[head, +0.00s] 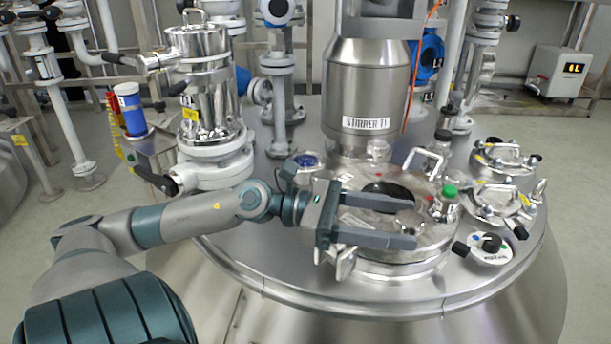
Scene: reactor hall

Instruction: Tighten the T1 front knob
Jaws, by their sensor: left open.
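The steel tank top carries a motor housing labelled "STIRRER T1" (366,123). In front of the housing is a round steel manway cover (440,232) with a dark round opening (392,189) and a handle. A silver clamp piece (343,263) sticks out at the cover's front left edge, below my gripper. No knob in view is marked as the T1 front knob, and I cannot tell which it is. My left gripper (415,224) is open and empty. Its two fingers point right across the manway cover and hide part of it. My right gripper is not in view.
A green-capped fitting (449,197) stands right of the fingers. Smaller clamped hatches (500,200) and a dial with a black knob (490,245) lie further right. A tall steel vessel (205,85) stands on a flange at the left. Bare tank top shows at front left.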

